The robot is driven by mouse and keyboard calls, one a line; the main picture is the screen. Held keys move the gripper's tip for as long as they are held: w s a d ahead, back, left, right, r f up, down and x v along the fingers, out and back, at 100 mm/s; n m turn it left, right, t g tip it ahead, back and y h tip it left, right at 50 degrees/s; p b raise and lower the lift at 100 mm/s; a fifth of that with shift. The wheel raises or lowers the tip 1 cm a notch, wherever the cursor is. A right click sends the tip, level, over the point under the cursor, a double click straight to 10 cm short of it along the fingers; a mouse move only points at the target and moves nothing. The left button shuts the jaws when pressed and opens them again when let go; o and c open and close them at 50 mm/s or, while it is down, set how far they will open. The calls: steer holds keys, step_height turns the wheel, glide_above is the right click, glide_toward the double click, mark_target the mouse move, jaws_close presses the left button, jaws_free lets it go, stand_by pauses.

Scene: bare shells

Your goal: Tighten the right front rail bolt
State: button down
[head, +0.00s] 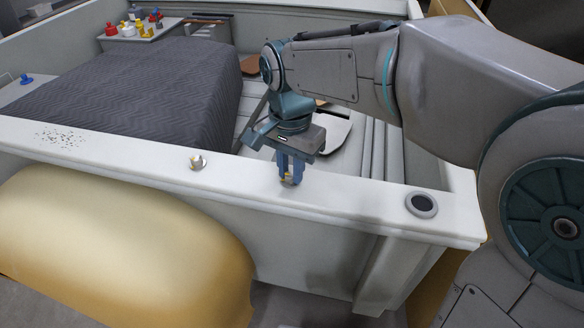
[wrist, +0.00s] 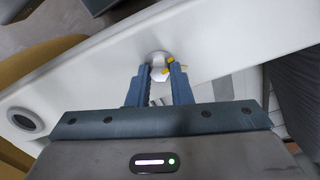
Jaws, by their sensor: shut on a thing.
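The white front rail (head: 240,186) crosses the head view. My gripper (head: 289,179) points down onto this rail, its two blue fingers closed around the right bolt (head: 288,182). In the wrist view, my gripper (wrist: 159,75) has one finger on each side of the pale bolt head (wrist: 160,73), which sits on a round washer on the rail. Yellow marks show beside the bolt head near the right finger. The bolt's shank is hidden. Another bolt (head: 198,162) stands on the rail to the left, apart from my gripper.
A round black-centred fitting (head: 422,204) sits on the rail's right end. A dark quilted pad (head: 150,92) lies behind the rail at left. Red, yellow and blue small items (head: 135,25) stand on a far ledge. A yellow rounded body (head: 120,235) bulges below the rail.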

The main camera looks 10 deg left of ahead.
mark_target(291, 174)
steer(key=m, duration=0.4)
steer(key=shift+m+b, duration=0.3)
steer(key=shift+b, duration=0.05)
steer(key=m, duration=0.4)
steer(key=shift+m, duration=0.3)
steer(key=c, duration=1.3)
jaws_free()
steer(key=shift+b, duration=0.3)
steer(key=shift+r, duration=0.1)
step_height(291, 174, up, 14)
steer(key=shift+s+d+f, duration=0.1)
steer(key=shift+d+f, duration=0.05)
steer(key=shift+f, duration=0.05)
